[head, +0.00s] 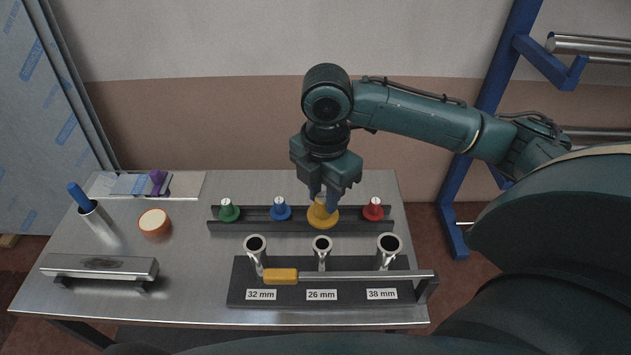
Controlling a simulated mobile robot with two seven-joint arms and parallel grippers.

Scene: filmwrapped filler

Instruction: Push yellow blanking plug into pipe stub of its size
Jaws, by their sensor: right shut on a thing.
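The yellow blanking plug (322,217) is at the dark rack (350,224), between the blue and red plugs. My right gripper (324,197) points down over it and is shut on its upper part, which the fingers partly hide. I cannot tell whether the plug still touches the rack. Three upright metal pipe stubs with open tops stand in front on a dark base: the 32 mm stub (257,258), the narrower 26 mm stub (322,258) and the wide 38 mm stub (387,258). My left gripper is out of view.
Green (228,212), blue (280,211) and red (373,211) plugs stand in the rack. A metal bar (360,275) with a yellow grip (281,276) crosses before the stubs.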

